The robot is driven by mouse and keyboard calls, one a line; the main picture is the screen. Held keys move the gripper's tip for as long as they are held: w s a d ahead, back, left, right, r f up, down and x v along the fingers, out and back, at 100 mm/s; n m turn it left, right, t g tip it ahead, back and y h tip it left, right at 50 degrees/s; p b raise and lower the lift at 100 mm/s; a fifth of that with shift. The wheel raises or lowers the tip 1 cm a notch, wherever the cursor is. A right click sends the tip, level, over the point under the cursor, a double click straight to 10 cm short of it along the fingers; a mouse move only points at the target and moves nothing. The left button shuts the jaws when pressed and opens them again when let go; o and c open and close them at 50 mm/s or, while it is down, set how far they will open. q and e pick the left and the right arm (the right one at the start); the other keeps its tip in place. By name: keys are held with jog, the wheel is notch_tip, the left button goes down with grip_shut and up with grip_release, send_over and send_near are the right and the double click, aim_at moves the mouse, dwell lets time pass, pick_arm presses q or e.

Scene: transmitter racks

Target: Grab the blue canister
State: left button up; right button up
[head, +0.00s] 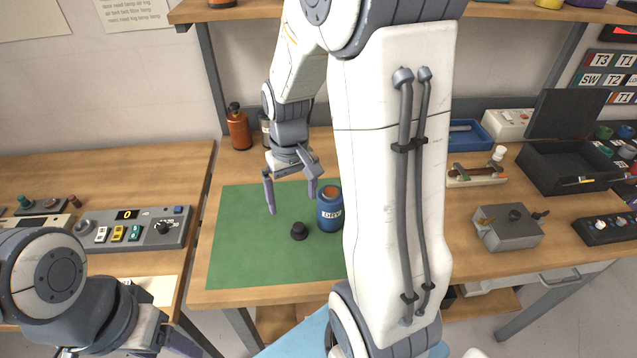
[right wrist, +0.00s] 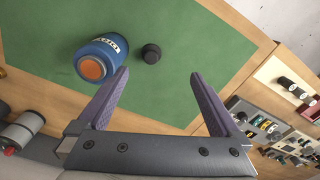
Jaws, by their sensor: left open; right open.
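The blue canister (head: 330,212) stands upright on the green mat (head: 236,250), with a pale label reading "DRY" and an orange-brown round top. My arm partly covers its right side in the head view. In the right wrist view the canister (right wrist: 100,54) is left of centre, beyond the left finger. A small black knob-like cap (head: 299,231) lies beside it, apart; it also shows in the right wrist view (right wrist: 151,54). My right gripper (head: 291,204) is open and empty above the mat, left of the canister. My left gripper (head: 178,344) is open at the lower left, partly cut off.
A control panel (head: 135,228) is on the left table. To the right are a blue tray (head: 468,134), a grey metal box (head: 508,230) and an open black case (head: 575,165). The mat is otherwise clear.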

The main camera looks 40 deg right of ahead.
aim_at(330, 193)
jog(key=d, duration=0.3)
jog(key=d+m+p, duration=0.1)
jog(key=d, duration=0.2)
jog(key=d+m, duration=0.1)
jog(key=d, duration=0.2)
jog(key=shift+s+r+p, duration=0.1)
jog(key=shift+s+p, duration=0.15)
jog(key=shift+p, duration=0.1)
jog(key=shift+m, duration=0.3)
jog(key=f, duration=0.4)
jog(key=shift+s+d+f, duration=0.1)
jog(key=shift+d+f, duration=0.15)
jog(key=shift+d, duration=0.1)
jog(key=f+p, duration=0.2)
jog(key=f, duration=0.3)
jog(key=shift+d, duration=0.2)
jog(key=shift+f, duration=0.6)
pick_arm(q)
notch_tip(330, 193, up, 5)
jog(key=shift+r, duration=0.1)
pick_arm(e)
jog(key=c, duration=1.5)
jog(key=shift+r, duration=0.1)
